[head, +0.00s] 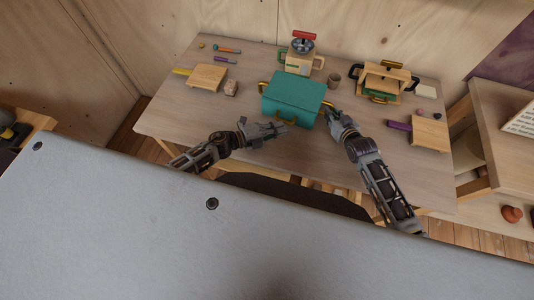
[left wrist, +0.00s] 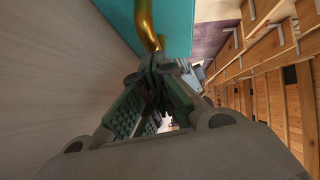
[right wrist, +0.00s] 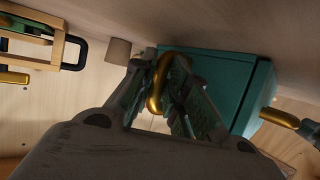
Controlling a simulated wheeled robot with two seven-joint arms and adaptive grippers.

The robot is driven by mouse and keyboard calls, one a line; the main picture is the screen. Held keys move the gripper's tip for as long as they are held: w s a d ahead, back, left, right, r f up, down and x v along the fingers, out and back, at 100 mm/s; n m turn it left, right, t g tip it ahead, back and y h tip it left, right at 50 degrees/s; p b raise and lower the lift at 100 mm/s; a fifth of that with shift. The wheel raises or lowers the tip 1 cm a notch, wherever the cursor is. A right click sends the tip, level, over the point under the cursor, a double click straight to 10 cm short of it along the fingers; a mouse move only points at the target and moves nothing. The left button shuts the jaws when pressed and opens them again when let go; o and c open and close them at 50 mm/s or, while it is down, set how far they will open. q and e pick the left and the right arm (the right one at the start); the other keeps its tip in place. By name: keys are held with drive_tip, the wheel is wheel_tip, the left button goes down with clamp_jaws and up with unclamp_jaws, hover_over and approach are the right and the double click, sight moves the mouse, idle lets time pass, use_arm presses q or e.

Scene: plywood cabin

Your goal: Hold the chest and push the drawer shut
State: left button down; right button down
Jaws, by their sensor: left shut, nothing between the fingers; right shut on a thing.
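The teal chest (head: 294,94) stands on the table with brass handles on its sides and a brass drawer handle (head: 286,121) low on its front. My right gripper (head: 332,112) is shut on the chest's right brass side handle (right wrist: 157,85); the teal side (right wrist: 225,80) is just beyond it. My left gripper (head: 280,128) is shut and empty at the chest's front, close by the drawer handle. In the left wrist view the brass bar (left wrist: 145,25) and teal front (left wrist: 180,25) are just past the fingertips. I cannot tell whether the fingers touch the drawer, or how far it stands open.
A wooden grinder-like box (head: 300,57) with a red handle stands behind the chest. A cup (head: 334,80) stands behind its right side. A wooden frame (head: 383,82) and boards lie right; a board (head: 207,77) and small tools lie left. The table front (head: 330,160) is clear.

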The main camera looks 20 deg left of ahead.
drive_tip(key=shift+s+a, duration=0.1)
drive_tip(key=shift+a, duration=0.05)
use_arm(q)
drive_tip(key=shift+s+a+r, duration=0.1)
drive_tip(key=shift+s+r, duration=0.1)
drive_tip(key=shift+s, duration=0.8)
drive_tip(key=shift+s+a+r, duration=0.1)
drive_tip(key=shift+s+r, duration=0.05)
drive_tip(key=shift+s, duration=0.85)
use_arm(e)
drive_tip(key=shift+f, duration=0.1)
use_arm(q)
drive_tip(key=shift+v, duration=4.95)
use_arm(e)
drive_tip(key=c, duration=1.3)
unclamp_jaws()
drive_tip(key=shift+v, duration=6)
